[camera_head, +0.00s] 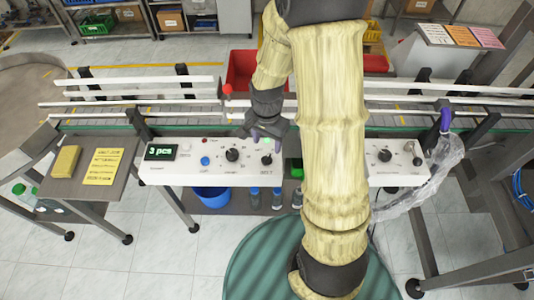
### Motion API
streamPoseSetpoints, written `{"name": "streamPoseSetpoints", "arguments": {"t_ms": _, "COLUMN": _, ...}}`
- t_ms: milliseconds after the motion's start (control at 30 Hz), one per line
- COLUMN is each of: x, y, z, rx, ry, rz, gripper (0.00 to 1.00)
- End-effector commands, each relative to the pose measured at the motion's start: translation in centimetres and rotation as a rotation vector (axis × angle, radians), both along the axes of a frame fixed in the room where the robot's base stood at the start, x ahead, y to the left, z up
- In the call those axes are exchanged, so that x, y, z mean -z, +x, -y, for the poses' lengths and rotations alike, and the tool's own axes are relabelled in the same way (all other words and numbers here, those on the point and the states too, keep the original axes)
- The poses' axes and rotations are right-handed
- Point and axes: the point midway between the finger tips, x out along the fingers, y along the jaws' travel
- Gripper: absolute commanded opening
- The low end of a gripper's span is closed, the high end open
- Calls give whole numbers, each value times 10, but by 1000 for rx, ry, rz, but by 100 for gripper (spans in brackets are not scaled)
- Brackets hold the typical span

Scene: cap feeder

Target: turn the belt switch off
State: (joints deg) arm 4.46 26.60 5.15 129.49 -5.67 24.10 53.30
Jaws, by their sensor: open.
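The belt switch (266,160) is a dark knob above the label "BELT" on the white control panel (219,178). A small green light shows just above it. My gripper (262,136) is open, pointing down at the panel's upper edge, just above and slightly left of the belt switch. I cannot tell whether a finger touches it. My arm, in a pale yellow cover, hides the middle right of the panel.
Other panel controls are a dark dial (232,155), a blue button (205,161) and a display (160,152) reading "3 pcs". The conveyor (130,115) runs behind. A red bin (243,70) stands beyond. A clear plastic bag (410,175) hangs at right.

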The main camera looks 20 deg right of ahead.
Motion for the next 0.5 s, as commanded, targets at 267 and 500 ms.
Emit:
{"name": "streamPoseSetpoints", "arguments": {"t_ms": 267, "x": 40, "y": -1, "z": 0, "rx": 0, "ry": 0, "rz": -6, "gripper": 54}}
{"name": "streamPoseSetpoints", "arguments": {"t_ms": 500, "x": 67, "y": -1, "z": 0, "rx": -1, "ry": 0, "rz": -3, "gripper": 54}}
